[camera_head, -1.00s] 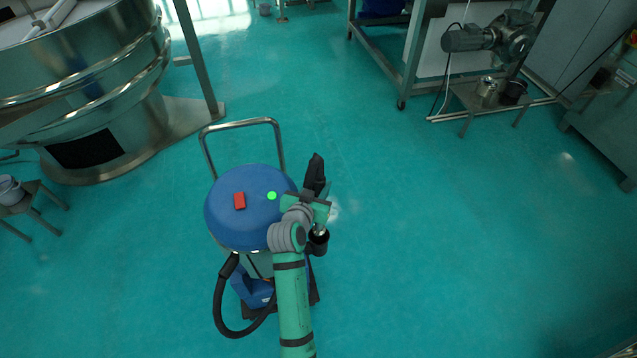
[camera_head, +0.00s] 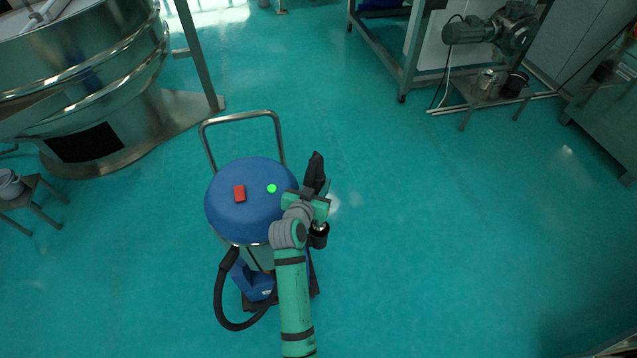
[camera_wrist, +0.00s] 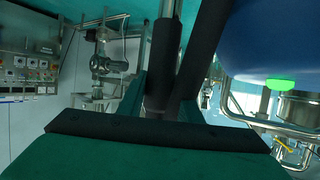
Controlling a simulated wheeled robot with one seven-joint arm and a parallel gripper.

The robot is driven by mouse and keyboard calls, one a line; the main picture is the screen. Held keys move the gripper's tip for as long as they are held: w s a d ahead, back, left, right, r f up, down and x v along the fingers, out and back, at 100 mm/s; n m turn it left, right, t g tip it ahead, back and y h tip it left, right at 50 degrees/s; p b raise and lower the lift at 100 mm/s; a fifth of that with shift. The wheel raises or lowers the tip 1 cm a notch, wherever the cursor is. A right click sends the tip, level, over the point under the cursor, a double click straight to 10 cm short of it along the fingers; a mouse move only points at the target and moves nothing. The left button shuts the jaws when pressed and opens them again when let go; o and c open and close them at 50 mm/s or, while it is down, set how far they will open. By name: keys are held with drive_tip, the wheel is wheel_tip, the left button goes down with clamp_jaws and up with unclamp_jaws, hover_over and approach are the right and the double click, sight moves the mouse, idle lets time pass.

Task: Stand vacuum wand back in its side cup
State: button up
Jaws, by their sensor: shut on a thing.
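The vacuum wand (camera_head: 315,172) has a black upper part that stands up beyond my gripper (camera_head: 316,203), to the right of the blue vacuum lid (camera_head: 243,218). My gripper is shut on the wand. A black side cup (camera_head: 319,239) shows just below my gripper, with a bright metal piece at its mouth. Whether the wand's lower end is inside the cup or just above it, I cannot tell. In the wrist view the dark wand (camera_wrist: 164,55) rises between my green fingers, and the blue lid (camera_wrist: 275,40) is close on the right.
The vacuum has a metal push handle (camera_head: 240,118) behind its lid and a black hose (camera_head: 220,300) at the front left. A large steel sieve (camera_head: 110,90) stands at the upper left. A motor table (camera_head: 490,90) is at the upper right. The floor right of the vacuum is clear.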

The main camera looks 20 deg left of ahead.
sight(317, 194)
drive_tip(key=shift+f, duration=2.1)
idle(2.1)
drive_tip(key=o, duration=1.1)
drive_tip(key=v, duration=1)
drive_tip(key=shift+s+r, duration=0.2)
drive_tip(key=shift+s, duration=0.15)
